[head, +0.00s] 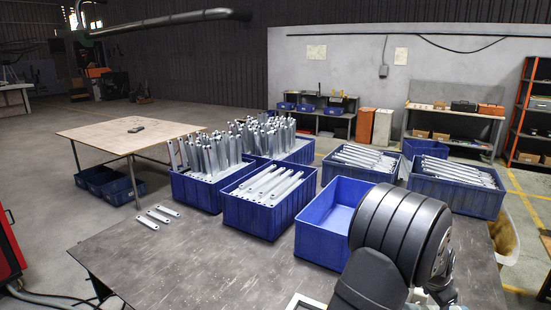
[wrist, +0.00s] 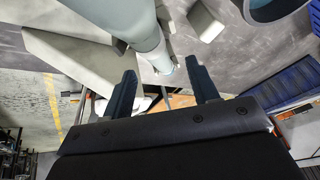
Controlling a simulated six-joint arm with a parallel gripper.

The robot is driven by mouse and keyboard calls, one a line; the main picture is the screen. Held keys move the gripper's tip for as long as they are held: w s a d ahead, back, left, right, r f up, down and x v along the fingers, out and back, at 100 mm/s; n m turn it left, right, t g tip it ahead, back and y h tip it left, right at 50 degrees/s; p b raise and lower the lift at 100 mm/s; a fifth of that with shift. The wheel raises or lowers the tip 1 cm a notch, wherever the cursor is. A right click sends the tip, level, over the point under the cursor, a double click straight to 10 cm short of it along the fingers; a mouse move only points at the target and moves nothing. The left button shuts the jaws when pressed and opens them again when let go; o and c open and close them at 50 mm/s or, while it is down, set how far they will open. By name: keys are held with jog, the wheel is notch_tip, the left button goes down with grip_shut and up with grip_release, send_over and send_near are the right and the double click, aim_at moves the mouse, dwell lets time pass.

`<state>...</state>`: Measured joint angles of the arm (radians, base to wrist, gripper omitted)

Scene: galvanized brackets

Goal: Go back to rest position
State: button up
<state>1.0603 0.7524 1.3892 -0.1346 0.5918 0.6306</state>
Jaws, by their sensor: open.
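My gripper shows in the wrist view (wrist: 161,78), its two dark fingers apart with nothing held between them. In the head view my dark arm fills the lower right, over the table, and the gripper's fingers cannot be made out. Three loose galvanized brackets (head: 158,214) lie flat on the dark table (head: 180,262) at the left. A blue bin (head: 245,216) holds brackets lying flat. Another blue bin (head: 190,192) to its left holds upright brackets. A blue bin (head: 316,240) near my arm looks empty inside, partly hidden by the arm.
More blue bins with brackets stand behind (head: 299,156) and at the right (head: 448,198). A wooden table (head: 118,136) stands at the far left, with bins beneath. The dark table's front left is clear. A blue bin wall (wrist: 285,80) shows at the wrist view's right.

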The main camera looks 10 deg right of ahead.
notch_tip(320, 180, up, 6)
jog(key=shift+f, duration=0.2)
jog(key=w+a+r+y, duration=0.1)
jog(key=w+a+r, duration=0.1)
jog(key=w+a, duration=0.3)
jog(key=w+a+r, duration=0.3)
jog(key=w+a, duration=0.2)
jog(key=a, duration=0.6)
jog(key=shift+w+a+r+g+y, duration=0.25)
jog(key=shift+a+r+g+y, duration=0.05)
jog(key=shift+a+g+y, duration=0.1)
jog(key=shift+d, duration=0.1)
jog(key=shift+t+h, duration=0.3)
jog(key=shift+h, duration=0.5)
jog(key=s+d+f, duration=0.2)
jog(key=s+d, duration=0.1)
jog(key=d, duration=0.2)
jog(key=s+d+f, duration=0.2)
jog(key=s+d, duration=0.1)
jog(key=d, duration=0.2)
jog(key=s+d+f, duration=0.1)
jog(key=s+d, duration=0.3)
jog(key=d, duration=0.2)
jog(key=shift+f, duration=0.4)
jog(key=shift+s+d+f, duration=0.15)
jog(key=shift+f, duration=0.25)
jog(key=shift+s+d+f, duration=0.15)
jog(key=shift+f, duration=0.25)
jog(key=shift+r, duration=0.1)
